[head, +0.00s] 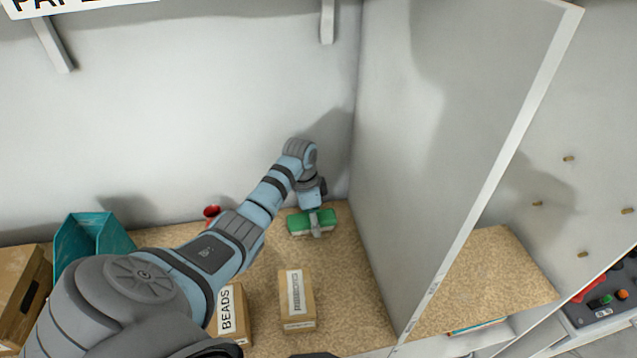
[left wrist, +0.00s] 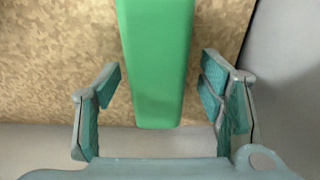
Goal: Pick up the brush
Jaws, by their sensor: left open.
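The brush, a green block-like piece (head: 299,224), lies on the speckled shelf board near the back right corner, close to the grey divider. My left gripper (head: 315,222) is right above it, with a grey finger across its middle. In the left wrist view the green brush (left wrist: 156,62) runs between the two fingers of my left gripper (left wrist: 160,88). The fingers are open, with a gap on each side of the brush. Its far end is cut off by the top edge of that view. My right gripper is not in view.
A labelled box (head: 297,300) and a box marked BEADS (head: 233,315) stand in front of the brush. A red item (head: 211,212) and a teal bin (head: 90,240) are to the left. The tall divider (head: 440,130) rises close on the right.

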